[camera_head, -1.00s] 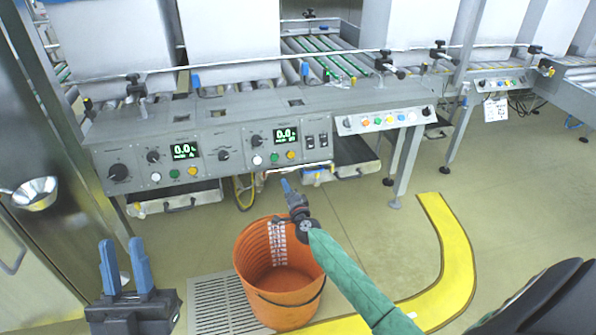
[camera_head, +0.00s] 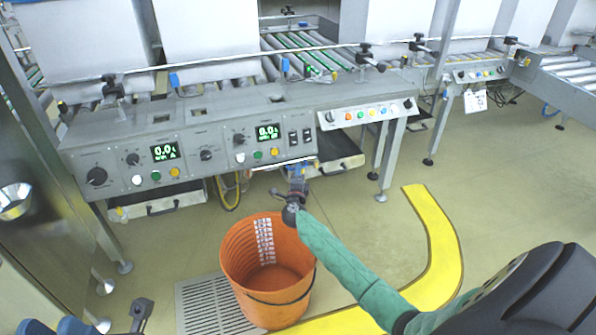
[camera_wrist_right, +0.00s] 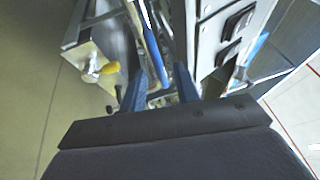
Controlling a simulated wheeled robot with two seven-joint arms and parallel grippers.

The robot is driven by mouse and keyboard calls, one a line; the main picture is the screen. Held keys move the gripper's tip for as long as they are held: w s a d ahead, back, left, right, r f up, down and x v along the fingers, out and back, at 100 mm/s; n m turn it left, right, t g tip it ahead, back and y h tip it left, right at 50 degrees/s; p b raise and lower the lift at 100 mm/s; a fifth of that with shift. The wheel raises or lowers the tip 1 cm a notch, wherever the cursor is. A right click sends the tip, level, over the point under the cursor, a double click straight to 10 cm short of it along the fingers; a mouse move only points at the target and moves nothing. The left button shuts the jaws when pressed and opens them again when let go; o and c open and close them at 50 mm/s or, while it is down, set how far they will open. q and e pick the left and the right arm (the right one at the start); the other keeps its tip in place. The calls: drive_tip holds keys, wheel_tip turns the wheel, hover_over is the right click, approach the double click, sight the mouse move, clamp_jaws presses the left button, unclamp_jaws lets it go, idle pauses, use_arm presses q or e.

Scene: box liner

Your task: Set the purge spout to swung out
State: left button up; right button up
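My right gripper (camera_head: 299,170) is under the front edge of the grey control panel (camera_head: 210,150), near a thin metal bar (camera_head: 283,163). In the right wrist view its two blue fingers (camera_wrist_right: 163,88) are apart. A blue-sleeved rod (camera_wrist_right: 152,45) shows between and beyond them; I cannot tell whether they touch it. I cannot tell surely which part is the purge spout; the rod may belong to it.
An orange bucket (camera_head: 235,262) stands on the floor below the panel, beside a floor grate (camera_head: 200,305). A yellow floor line (camera_head: 445,235) curves at right. A tray (camera_head: 160,205) hangs under the panel at left. A steel cabinet (camera_head: 30,160) stands far left.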

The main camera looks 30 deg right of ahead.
drive_tip(key=shift+x, duration=1.2)
drive_tip(key=shift+c, duration=0.4)
clamp_jaws()
drive_tip(key=shift+s+r, duration=0.1)
